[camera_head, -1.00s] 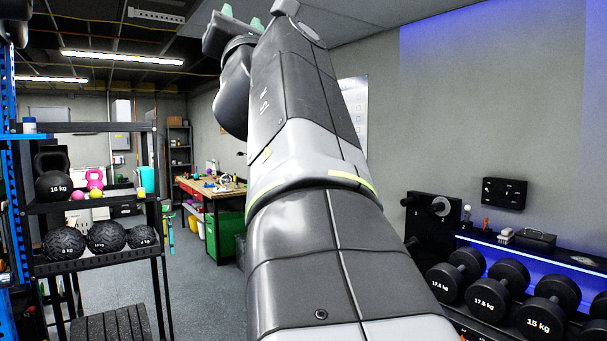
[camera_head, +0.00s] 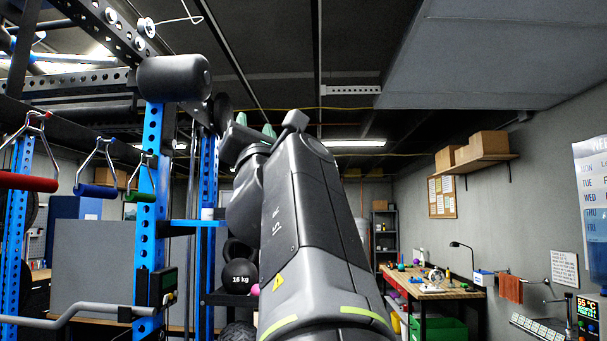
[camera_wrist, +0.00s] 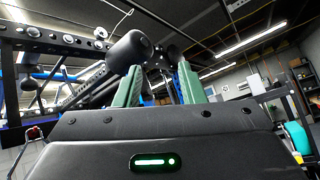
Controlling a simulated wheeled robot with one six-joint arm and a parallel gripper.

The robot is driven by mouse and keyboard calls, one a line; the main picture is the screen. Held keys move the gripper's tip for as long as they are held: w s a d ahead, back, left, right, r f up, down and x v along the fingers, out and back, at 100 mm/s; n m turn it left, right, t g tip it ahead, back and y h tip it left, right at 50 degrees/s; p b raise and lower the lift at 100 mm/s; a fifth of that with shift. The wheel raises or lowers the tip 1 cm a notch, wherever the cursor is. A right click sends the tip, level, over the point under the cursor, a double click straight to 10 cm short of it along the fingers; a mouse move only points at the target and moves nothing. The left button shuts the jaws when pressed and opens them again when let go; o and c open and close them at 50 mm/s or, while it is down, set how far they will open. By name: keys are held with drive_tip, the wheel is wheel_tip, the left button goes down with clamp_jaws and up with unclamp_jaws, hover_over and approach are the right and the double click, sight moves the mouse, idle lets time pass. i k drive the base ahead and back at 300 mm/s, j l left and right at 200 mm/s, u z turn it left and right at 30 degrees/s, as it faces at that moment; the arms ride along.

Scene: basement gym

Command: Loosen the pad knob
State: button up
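A black foam roller pad (camera_head: 174,77) sits on the blue upright of the rack at upper left in the head view. In the wrist view the same pad (camera_wrist: 129,52) shows beyond the left fingertip. A dark round piece (camera_head: 221,113) shows just right of the pad; I cannot tell whether it is the pad knob. My gripper (camera_head: 255,124) is raised to the right of the pad in the head view, with green fingers. In the wrist view my gripper (camera_wrist: 157,82) has its fingers apart with nothing held between them. My arm hides part of the rack.
Coloured-grip handles (camera_head: 97,190) hang at the left, and a grey bar (camera_head: 65,321) runs low in front. The blue upright (camera_head: 150,190) stands left of my arm. A workbench (camera_head: 440,291) and a wall shelf (camera_head: 478,163) are at the right. Air right of my arm looks clear.

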sight(172, 144)
drive_tip(key=i+l+u, duration=0.1)
drive_tip(key=i+u, duration=0.3)
drive_tip(key=i, duration=0.15)
drive_tip(key=i+l+u, duration=0.25)
drive_tip(key=i+u, duration=0.15)
drive_tip(key=i+l+u, duration=0.4)
drive_tip(key=i, duration=0.2)
